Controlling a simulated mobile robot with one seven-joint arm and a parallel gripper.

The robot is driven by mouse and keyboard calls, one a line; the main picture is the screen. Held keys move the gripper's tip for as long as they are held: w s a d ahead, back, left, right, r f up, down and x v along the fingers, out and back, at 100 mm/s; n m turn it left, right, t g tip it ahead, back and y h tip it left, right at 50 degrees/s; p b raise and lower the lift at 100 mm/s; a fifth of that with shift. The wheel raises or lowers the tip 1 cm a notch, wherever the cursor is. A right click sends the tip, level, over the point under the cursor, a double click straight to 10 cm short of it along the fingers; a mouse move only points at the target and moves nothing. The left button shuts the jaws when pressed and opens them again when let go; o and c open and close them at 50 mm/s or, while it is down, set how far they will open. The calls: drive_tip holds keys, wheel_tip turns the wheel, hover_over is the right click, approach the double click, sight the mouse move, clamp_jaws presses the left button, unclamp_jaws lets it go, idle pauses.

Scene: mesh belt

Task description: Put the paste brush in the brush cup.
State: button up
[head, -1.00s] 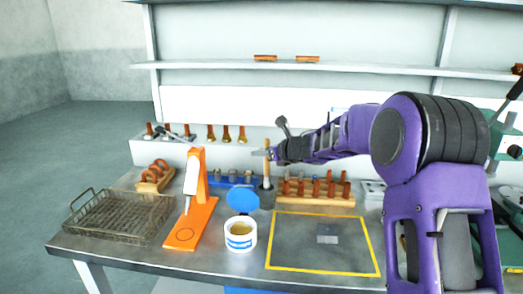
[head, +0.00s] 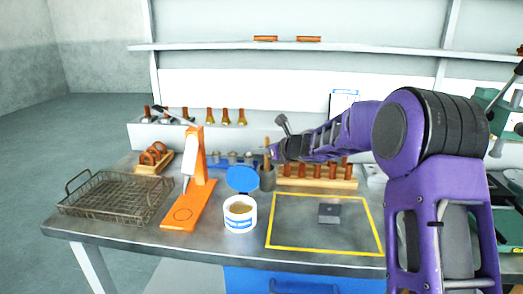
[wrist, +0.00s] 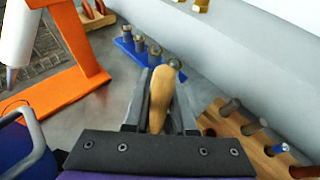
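The paste brush stands roughly upright, its wooden handle (head: 267,156) at my gripper (head: 273,150). In the wrist view the tan handle (wrist: 160,97) lies between the two dark fingers of my gripper (wrist: 163,100), which are shut on it. The grey brush cup (head: 267,178) is directly below. The lower end of the brush is hidden inside the cup. The cup is not clearly visible in the wrist view.
A wooden rack with several handled tools (head: 318,182) stands close right of the cup. A blue rack (head: 232,165) is behind. A white tub (head: 240,215) with a blue lid is in front, an orange stand (head: 190,210) and wire basket (head: 115,198) to the left.

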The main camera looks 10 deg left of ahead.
drive_tip(key=o, duration=0.5)
drive_tip(key=shift+c, duration=0.2)
drive_tip(key=s+d+b, duration=0.1)
drive_tip(key=s+d, duration=0.5)
drive_tip(key=shift+s+d, duration=0.2)
drive_tip(key=shift+s, duration=0.2)
